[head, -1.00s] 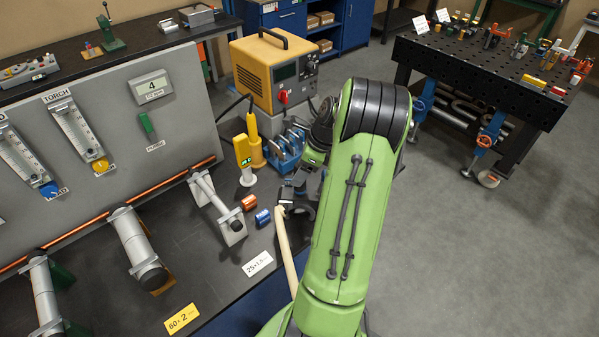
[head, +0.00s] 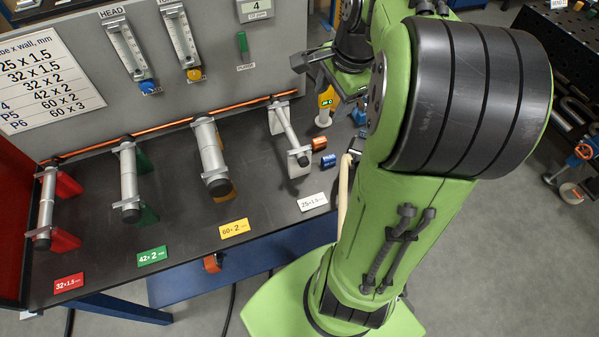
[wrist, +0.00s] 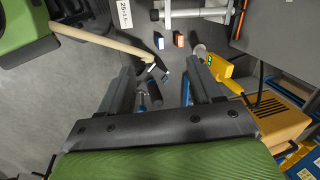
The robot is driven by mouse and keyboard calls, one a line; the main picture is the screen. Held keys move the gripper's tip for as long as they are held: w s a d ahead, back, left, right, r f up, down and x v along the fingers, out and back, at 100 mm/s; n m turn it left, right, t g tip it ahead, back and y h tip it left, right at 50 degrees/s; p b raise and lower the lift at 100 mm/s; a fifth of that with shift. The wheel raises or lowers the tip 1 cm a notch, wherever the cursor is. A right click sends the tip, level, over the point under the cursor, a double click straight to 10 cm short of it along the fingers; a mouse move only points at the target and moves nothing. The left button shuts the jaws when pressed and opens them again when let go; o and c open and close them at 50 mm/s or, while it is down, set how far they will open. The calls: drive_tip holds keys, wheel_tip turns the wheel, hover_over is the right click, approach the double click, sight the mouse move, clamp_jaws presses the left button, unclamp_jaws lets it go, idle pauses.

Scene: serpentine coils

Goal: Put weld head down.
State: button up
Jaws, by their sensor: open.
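My gripper (head: 320,78) is open and raised above the back right part of the bench, with nothing visibly held. In the wrist view its two fingers (wrist: 160,75) stand wide apart. A dark tool (wrist: 154,92) with a blue-handled piece (wrist: 142,101) beside it shows below, between the fingers. It may be the weld head, but I cannot tell for sure; my arm hides that spot in the head view. A wooden-handled tool (wrist: 105,40) with a dark head lies to its left, its handle (head: 343,195) also visible beside my arm.
Orange (head: 319,143) and blue (head: 328,160) blocks lie on the bench (head: 190,262). Several pipes on stands, one grey pipe (head: 211,155) among them, line the back panel. An orange-yellow machine (wrist: 280,120) is at the right.

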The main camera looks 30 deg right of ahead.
drive_tip(key=s+a+r+n+t, duration=0.1)
drive_tip(key=s+a+n, duration=0.2)
drive_tip(key=a+n, duration=0.25)
drive_tip(key=s+a+r+n, duration=0.2)
drive_tip(key=a+n, duration=0.2)
drive_tip(key=a, duration=0.3)
drive_tip(key=s+a+f+n+t+b, duration=0.1)
drive_tip(key=s+a+f+n+b, duration=0.2)
drive_tip(key=s+n, duration=0.5)
wheel_tip(320, 180, down, 3)
drive_tip(key=shift+a+r+n+t+b, duration=0.15)
drive_tip(key=shift+a+n+t+b, duration=0.25)
drive_tip(key=shift+a+n, duration=0.35)
drive_tip(key=shift+s, duration=0.1)
